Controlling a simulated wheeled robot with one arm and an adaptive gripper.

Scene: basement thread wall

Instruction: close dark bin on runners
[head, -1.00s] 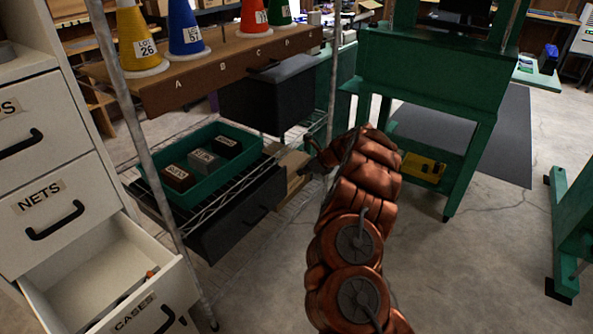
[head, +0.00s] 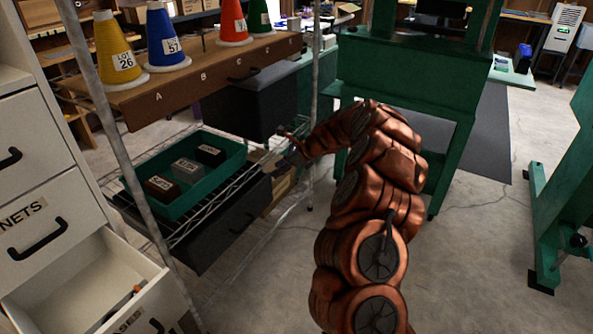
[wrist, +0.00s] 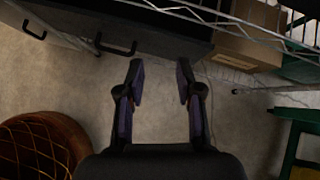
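A dark bin (head: 215,235) with a black handle hangs under the wire shelf in the head view. A second dark box (head: 262,108) sits higher, below the wooden shelf; I cannot tell which one is on runners. My gripper (head: 283,145) is near the right end of the wire shelf, apart from the lower bin's handle. In the wrist view, my gripper (wrist: 160,85) is open, with bare floor between its fingers. A dark front (wrist: 150,35) with a handle lies beyond the fingertips, and nothing is held.
The wire shelf (head: 235,185) holds a green tray (head: 205,207) with several small labelled boxes. A metal post (head: 314,100) stands close to my arm. A white cabinet (head: 40,190) has an open lower drawer at left.

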